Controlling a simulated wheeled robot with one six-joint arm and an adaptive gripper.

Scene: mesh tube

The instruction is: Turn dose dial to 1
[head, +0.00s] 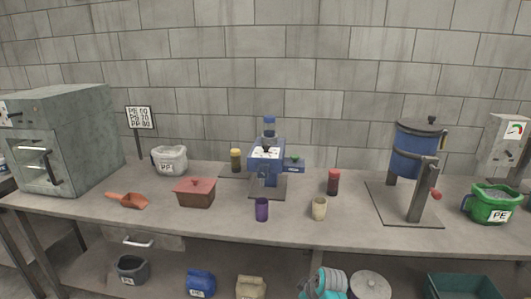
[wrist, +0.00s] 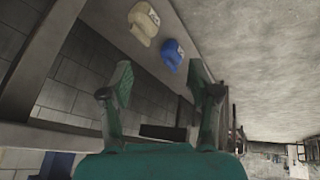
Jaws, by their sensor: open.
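A blue machine (head: 279,157) with a clear blue-topped hopper stands at the middle of the bench. Its pale top face (head: 258,153) carries small coloured marks and a dark knob-like spot, which may be the dose dial. The marks and any pointer are too small to read. The dial does not show in the wrist view. My gripper (wrist: 160,85) has its two green fingers spread apart with nothing between them. It is low, in front of the bench, well away from the machine. Teal parts of my arm show at the bottom of the head view.
A purple cup (head: 262,209), a beige cup (head: 319,208) and a dark red jar (head: 333,182) stand near the machine. A large blue drum (head: 414,152) with a crank is at right. The bench top's front edge (head: 220,235) lies above a shelf holding jugs.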

